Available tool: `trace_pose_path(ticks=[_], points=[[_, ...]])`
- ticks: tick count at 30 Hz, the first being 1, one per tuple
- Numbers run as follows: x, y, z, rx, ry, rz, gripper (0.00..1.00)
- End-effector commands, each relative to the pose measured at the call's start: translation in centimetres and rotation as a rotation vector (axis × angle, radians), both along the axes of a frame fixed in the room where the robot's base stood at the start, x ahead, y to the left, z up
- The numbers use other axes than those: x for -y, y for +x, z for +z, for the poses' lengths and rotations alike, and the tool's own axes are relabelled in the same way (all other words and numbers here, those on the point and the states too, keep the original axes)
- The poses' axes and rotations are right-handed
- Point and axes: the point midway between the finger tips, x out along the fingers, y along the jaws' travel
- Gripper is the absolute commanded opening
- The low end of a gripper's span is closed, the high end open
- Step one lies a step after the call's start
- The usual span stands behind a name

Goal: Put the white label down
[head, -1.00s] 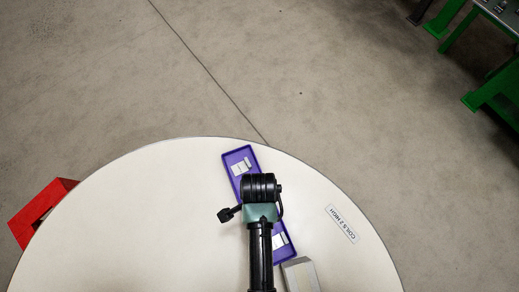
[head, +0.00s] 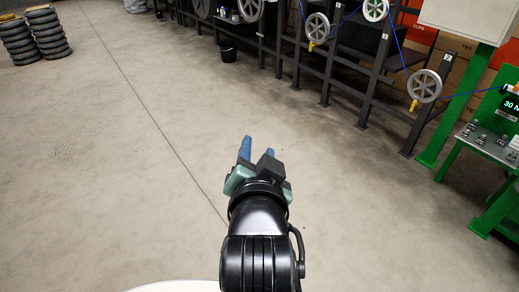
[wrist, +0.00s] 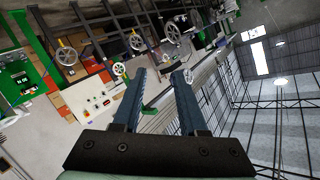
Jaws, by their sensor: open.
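My gripper (head: 257,154) is raised and points away over the open floor in the head view. Its two blue fingers stand apart with nothing between them. In the wrist view the gripper (wrist: 159,74) is also open and empty, aimed at the far wall and roof. No white label that I can make out as the task's one shows in either current view. Only a sliver of the pale round table (head: 172,287) shows at the bottom edge of the head view.
Bare concrete floor (head: 120,170) lies ahead. A dark rack with grey pulley wheels (head: 424,86) and a blue cable (head: 397,42) stands at the back right. A green stand (head: 447,95) is at the right. Stacked black tires (head: 47,32) stand far left.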

Motion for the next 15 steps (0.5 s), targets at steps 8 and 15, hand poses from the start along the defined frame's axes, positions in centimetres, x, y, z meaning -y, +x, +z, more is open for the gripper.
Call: trace_pose_path(ticks=[8, 15], points=[[0.2, -5.9, 25.8, 0.747, -0.383, -0.050, 0.42], [0.2, -12.3, 33.9, 1.028, -0.544, -0.155, 0.42]])
